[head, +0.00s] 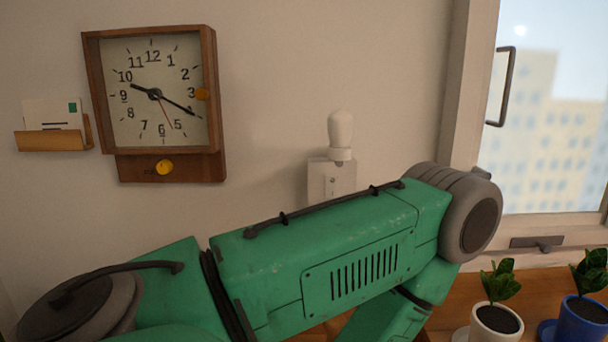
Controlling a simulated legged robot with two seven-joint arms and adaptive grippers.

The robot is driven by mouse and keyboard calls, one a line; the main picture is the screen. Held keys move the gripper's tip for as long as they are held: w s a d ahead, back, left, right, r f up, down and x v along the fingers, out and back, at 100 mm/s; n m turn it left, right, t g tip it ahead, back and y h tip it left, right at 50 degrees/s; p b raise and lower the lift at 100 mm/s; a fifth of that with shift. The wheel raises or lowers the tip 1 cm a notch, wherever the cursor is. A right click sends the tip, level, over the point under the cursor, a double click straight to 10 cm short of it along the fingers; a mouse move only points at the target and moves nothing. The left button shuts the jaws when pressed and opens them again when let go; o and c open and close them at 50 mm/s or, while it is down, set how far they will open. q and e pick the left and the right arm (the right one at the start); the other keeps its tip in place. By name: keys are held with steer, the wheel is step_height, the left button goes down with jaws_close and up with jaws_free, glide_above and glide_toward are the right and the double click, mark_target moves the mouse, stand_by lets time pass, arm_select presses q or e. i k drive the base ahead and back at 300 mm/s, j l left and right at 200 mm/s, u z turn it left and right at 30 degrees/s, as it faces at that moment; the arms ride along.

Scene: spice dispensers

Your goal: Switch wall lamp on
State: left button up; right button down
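The wall lamp (340,135) is on the wall in the middle of the head view. It has a white rounded bulb standing upright on a pale box-shaped base (331,178). A small dark detail shows on the front of the base, too small to make out. The bulb looks white, and I see no clear glow on the wall around it. My green arm crosses in front of the wall and hides the area below the base. Neither gripper shows in this view.
A wooden wall clock (152,95) hangs at the left beside a letter holder (52,140). A window (550,110) with a dark handle is at the right. Potted plants (497,318) and (588,308) stand on a wooden surface (455,312) at the lower right.

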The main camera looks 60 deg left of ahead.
mark_target(332, 191)
steer(key=u, duration=1.75)
